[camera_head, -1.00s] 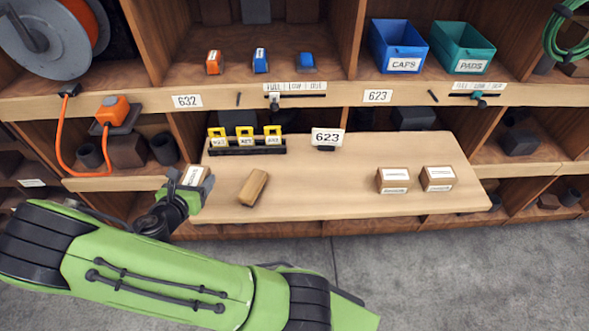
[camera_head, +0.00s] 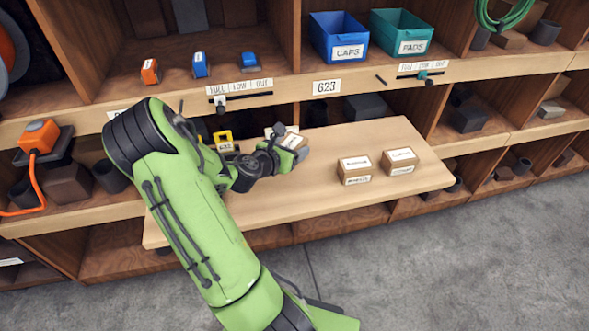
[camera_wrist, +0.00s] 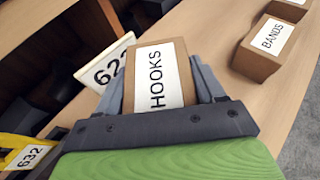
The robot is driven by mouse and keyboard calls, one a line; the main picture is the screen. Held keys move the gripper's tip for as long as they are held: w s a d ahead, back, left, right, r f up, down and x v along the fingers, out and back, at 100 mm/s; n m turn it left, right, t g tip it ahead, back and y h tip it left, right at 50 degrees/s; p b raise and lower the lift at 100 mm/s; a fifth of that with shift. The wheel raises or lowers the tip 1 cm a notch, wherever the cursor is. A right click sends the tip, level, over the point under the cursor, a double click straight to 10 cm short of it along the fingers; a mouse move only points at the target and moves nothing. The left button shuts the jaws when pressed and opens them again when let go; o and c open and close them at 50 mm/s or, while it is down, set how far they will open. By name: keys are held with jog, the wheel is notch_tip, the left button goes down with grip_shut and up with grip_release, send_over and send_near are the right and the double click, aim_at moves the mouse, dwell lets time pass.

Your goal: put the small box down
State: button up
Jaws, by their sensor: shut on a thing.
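My gripper (camera_head: 287,148) is shut on a small brown box (camera_wrist: 158,70) with a white label reading HOOKS. In the wrist view the box sits between the two grey fingers, over the wooden board. In the head view the held box (camera_head: 292,138) shows only in part behind my gripper. Whether it touches the board cannot be told. Two similar boxes, one with its label reading BANDS (camera_wrist: 264,50), stand on the board (camera_head: 330,205) to the right of my gripper; in the head view they are the near box (camera_head: 354,173) and the far box (camera_head: 400,162).
The number sign (camera_wrist: 108,68) stands close to the held box, on its left. Yellow tags (camera_head: 223,138) stand at the board's back left. Blue (camera_head: 340,40) and teal (camera_head: 402,38) bins stand on the shelf above. The board's front right is clear.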

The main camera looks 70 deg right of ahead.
notch_tip(320, 180, down, 5)
jog(key=shift+f+b, duration=0.15)
jog(key=shift+b, duration=1)
jog(key=shift+r, duration=0.2)
jog(key=shift+f, duration=0.1)
jog(key=o, duration=1.3)
